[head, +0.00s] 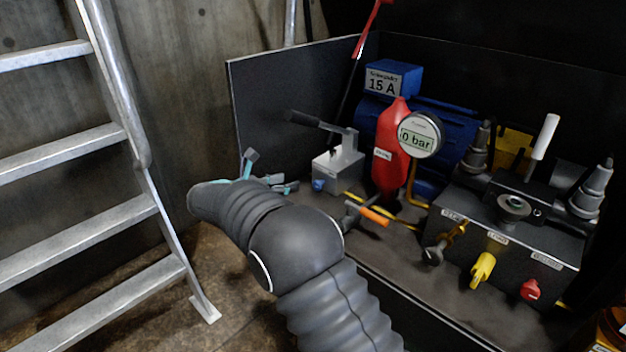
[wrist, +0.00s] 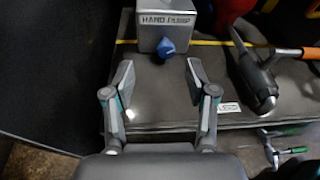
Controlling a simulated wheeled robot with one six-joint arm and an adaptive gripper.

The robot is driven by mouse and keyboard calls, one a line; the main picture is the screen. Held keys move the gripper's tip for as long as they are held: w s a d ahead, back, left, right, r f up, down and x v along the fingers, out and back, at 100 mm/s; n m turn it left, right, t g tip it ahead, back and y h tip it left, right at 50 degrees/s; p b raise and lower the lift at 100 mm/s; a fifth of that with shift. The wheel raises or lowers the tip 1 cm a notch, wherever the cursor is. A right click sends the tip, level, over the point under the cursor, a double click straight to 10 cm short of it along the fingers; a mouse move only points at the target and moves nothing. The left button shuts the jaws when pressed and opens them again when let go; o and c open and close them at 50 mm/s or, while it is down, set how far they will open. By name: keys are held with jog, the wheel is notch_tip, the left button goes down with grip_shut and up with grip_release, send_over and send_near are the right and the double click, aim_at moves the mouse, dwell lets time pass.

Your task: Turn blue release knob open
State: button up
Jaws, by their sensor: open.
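The blue release knob (wrist: 166,48) sits on the front of the grey hand pump block (wrist: 160,32) in the wrist view, under the "HAND PUMP" label. In the head view the knob (head: 318,185) shows low on the front of the pump block (head: 338,170), which has a dark-handled lever on top. My gripper (wrist: 157,75) is open and empty. Its two fingers point toward the knob, one to each side and short of it, with a gap between. In the head view the gripper (head: 268,182) is partly hidden behind my arm, left of the pump.
A valve block (head: 510,235) with yellow and red knobs is at right. A metal ladder (head: 100,180) stands at left.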

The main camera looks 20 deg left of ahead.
aim_at(315, 185)
jog(key=w+d+f+n, duration=0.1)
jog(key=w, duration=0.2)
jog(key=w+d+f+n+g, duration=0.1)
jog(key=w+d+f, duration=0.1)
jog(key=w+d+f+n+g, duration=0.1)
jog(key=w+d+f, duration=0.1)
jog(key=w, duration=0.1)
jog(key=shift+w+d+n+h, duration=0.15)
jog(key=shift+w+n+h, duration=0.15)
jog(key=shift+h, duration=0.1)
dwell(0.4)
grip_shut()
